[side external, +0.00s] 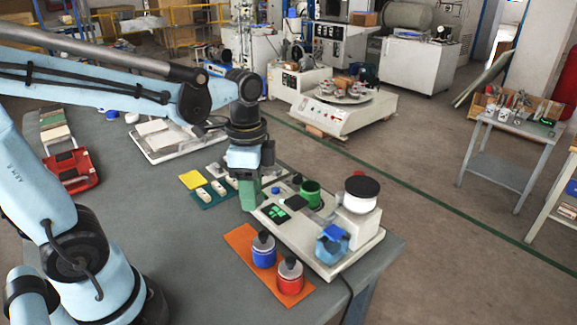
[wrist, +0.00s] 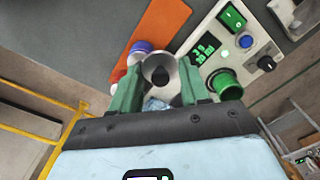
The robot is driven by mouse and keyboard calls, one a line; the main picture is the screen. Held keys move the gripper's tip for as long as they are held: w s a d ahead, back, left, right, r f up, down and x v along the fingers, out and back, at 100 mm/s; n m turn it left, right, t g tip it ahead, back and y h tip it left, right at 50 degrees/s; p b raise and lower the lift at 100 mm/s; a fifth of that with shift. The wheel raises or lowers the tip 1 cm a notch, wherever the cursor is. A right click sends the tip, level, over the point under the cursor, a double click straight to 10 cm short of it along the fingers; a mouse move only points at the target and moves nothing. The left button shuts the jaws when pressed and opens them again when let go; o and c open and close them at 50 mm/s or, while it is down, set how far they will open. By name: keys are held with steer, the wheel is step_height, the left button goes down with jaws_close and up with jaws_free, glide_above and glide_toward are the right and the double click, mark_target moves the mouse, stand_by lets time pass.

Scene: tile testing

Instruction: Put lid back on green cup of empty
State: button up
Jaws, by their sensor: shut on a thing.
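My gripper (side external: 249,203) is shut on a grey metal lid with a black knob (wrist: 158,74), held between its green fingers in the wrist view (wrist: 160,68). The fingers hide the lid in the side view. The green cup (side external: 311,196) stands upright without a lid on the white machine, to the right of my gripper. It also shows in the wrist view (wrist: 226,86), to the right of the fingers, apart from the held lid. I cannot tell what is inside it.
A blue cup (side external: 263,253) and a red cup (side external: 290,277), both lidded, stand on an orange mat (side external: 240,242). The white machine (side external: 336,262) has a green display and a black round top. A teal tray (side external: 207,199) lies behind my gripper. Bare table lies left of the mat.

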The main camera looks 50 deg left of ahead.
steer(key=w+r, duration=0.2)
steer(key=w, duration=1.4)
steer(key=shift+w+a+f, duration=0.1)
steer(key=shift+a+f, duration=0.1)
steer(key=shift+f, duration=1.3)
steer(key=shift+w+a+f, duration=0.1)
steer(key=shift+a+f, duration=0.1)
steer(key=shift+f, duration=1.25)
steer(key=shift+f, duration=0.2)
steer(key=o, duration=1.6)
steer(key=shift+c, duration=0.2)
steer(key=shift+r, duration=0.1)
step_height(320, 180, up, 7)
